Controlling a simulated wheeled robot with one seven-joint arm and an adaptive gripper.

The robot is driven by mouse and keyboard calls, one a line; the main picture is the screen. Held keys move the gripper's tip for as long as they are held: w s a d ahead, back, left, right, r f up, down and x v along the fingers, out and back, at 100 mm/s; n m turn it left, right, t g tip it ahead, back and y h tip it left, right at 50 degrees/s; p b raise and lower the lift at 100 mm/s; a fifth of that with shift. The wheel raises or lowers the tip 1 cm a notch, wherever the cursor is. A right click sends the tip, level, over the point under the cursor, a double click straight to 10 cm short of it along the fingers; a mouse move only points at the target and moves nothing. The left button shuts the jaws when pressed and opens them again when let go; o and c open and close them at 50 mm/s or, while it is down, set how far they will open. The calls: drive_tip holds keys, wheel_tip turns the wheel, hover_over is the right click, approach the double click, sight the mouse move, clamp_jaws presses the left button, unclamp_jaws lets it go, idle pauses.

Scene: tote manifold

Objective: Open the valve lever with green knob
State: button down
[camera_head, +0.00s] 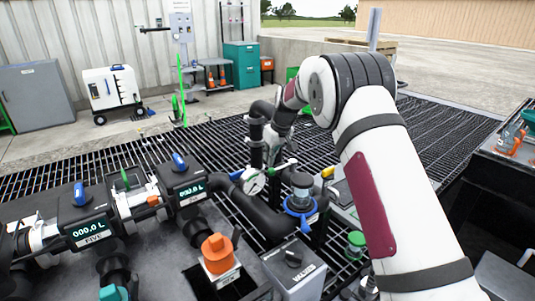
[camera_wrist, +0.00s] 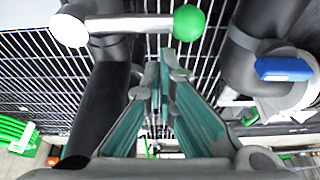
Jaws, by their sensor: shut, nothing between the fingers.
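The valve lever (camera_wrist: 135,22) shows at the top of the wrist view as a silver rod. A round green knob (camera_wrist: 189,22) is on its right end and a pale round cap is on its left. My gripper (camera_wrist: 165,58) has teal fingers, closed together and empty. Its tips point up the picture just below the rod, left of the knob; whether they touch it is unclear. In the head view, the lever (camera_head: 276,167) is a pale rod with a small green end, beside a pale round part. My gripper (camera_head: 277,148) is small and dark just above it, its fingers hard to make out.
Black pipes flank the lever, one with a blue handle (camera_wrist: 284,69) on the right. In the head view, a blue-collared valve (camera_head: 301,204), an orange knob (camera_head: 218,248) and two digital meters (camera_head: 88,231) stand nearby. Dark floor grating lies beyond.

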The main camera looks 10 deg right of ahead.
drive_tip(key=shift+s+d+f, duration=0.1)
drive_tip(key=shift+s+d, duration=0.05)
drive_tip(key=shift+s, duration=0.2)
idle(0.3)
